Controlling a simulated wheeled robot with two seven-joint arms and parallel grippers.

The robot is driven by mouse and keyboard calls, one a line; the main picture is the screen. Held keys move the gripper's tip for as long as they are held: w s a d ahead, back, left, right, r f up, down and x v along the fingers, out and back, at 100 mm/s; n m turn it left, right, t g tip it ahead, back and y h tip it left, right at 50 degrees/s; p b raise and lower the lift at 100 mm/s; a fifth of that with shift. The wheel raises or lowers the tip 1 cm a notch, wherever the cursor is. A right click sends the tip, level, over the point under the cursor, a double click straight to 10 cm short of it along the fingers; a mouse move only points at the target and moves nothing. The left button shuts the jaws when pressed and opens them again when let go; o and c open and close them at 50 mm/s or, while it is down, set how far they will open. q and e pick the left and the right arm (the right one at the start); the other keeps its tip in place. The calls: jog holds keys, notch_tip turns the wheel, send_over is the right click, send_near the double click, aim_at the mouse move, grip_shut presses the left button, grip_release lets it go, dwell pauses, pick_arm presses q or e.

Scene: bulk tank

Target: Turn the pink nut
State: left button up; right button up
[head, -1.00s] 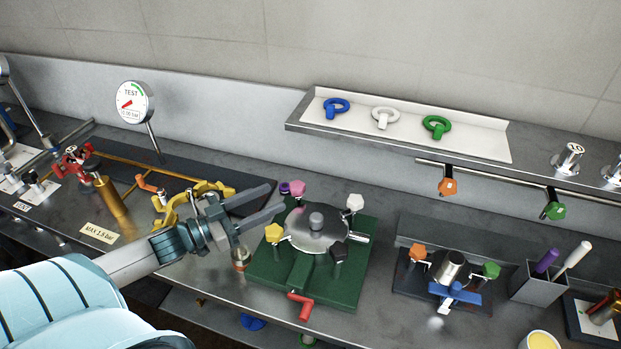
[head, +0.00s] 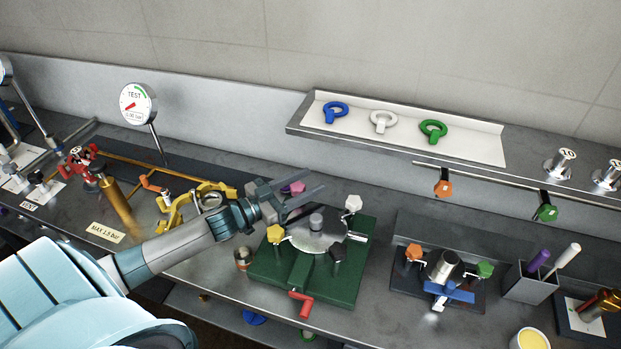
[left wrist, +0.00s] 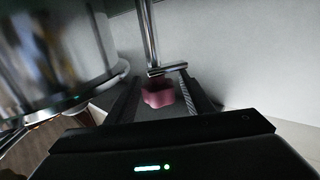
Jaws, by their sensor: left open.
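The pink nut (head: 296,187) is a lobed knob at the back left of the round metal plate (head: 318,234) on the green base (head: 345,283). My left gripper (head: 314,183) is open, its fingers reaching in from the left at the nut and partly hiding it in the head view. In the left wrist view the pink nut (left wrist: 158,92) shows ahead of the palm, between the dark fingers. I cannot tell whether a finger touches it. My right gripper is not in view.
Around the plate stand a yellow knob (head: 275,234), a white knob (head: 353,202) and a black knob (head: 338,251). A red handle (head: 301,304) juts out in front. A yellow clamp-like part (head: 172,215) lies behind my left forearm. A shelf (head: 462,147) holds coloured eye-bolts above.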

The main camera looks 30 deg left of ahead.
pick_arm(q)
jog(key=shift+w+d, duration=0.3)
jog(key=shift+w, duration=0.3)
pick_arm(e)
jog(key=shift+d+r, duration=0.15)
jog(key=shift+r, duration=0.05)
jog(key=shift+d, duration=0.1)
pick_arm(q)
jog(key=c, duration=1.1)
jog(key=shift+o, duration=0.2)
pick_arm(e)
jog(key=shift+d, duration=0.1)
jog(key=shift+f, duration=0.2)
